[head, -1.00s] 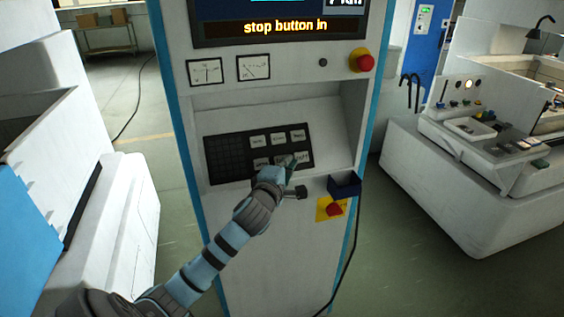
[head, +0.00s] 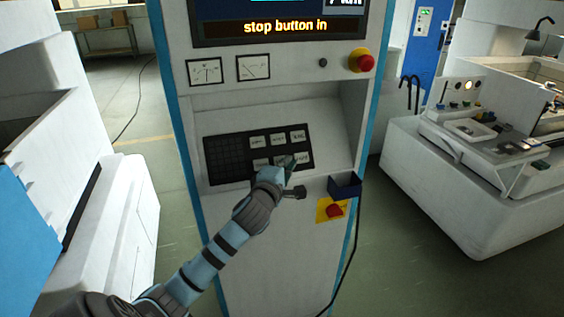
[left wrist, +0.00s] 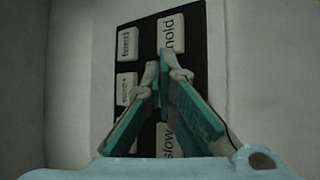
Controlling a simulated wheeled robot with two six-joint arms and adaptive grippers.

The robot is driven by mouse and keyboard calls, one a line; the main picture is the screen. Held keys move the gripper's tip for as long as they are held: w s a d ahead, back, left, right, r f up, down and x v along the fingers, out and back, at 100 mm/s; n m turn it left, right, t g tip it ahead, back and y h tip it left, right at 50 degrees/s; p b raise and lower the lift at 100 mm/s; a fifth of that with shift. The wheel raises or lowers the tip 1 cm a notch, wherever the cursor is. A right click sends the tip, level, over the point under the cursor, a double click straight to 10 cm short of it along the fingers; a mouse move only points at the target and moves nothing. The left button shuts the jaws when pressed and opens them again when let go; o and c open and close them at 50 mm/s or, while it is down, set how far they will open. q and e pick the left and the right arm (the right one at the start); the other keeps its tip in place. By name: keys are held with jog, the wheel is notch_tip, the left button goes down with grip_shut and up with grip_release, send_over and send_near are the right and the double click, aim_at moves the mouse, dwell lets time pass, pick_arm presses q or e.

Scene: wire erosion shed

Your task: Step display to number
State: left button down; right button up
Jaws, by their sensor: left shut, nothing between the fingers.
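The display (head: 270,8) at the top of the white cabinet is cut off by the frame; an amber line under it (head: 285,27) reads "stop button in". A black key panel (head: 225,158) on the sloped desk holds several pale keys in two rows. My left gripper (head: 290,162) is shut and empty, its tips over the lower row of keys. In the left wrist view its teal fingers (left wrist: 163,62) meet at or just in front of a key reading "hold" (left wrist: 171,33); I cannot tell if they touch it.
A red stop button on a yellow collar (head: 362,61) sits at the cabinet's upper right. Below the desk are a dark blue box (head: 345,186) and a red knob on a yellow plate (head: 334,210). White machines stand on both sides.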

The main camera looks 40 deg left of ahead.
dwell(0.3)
pick_arm(q)
jog(key=shift+s+d+r+p, duration=0.35)
jog(key=shift+d+r+p, duration=0.15)
jog(key=shift+d+p, duration=0.1)
jog(key=s+d+r+p, duration=0.2)
jog(key=d+r+p, duration=0.1)
jog(key=shift+s+d, duration=0.1)
jog(key=shift+s, duration=0.1)
jog(key=shift+f, duration=0.1)
dwell(2.6)
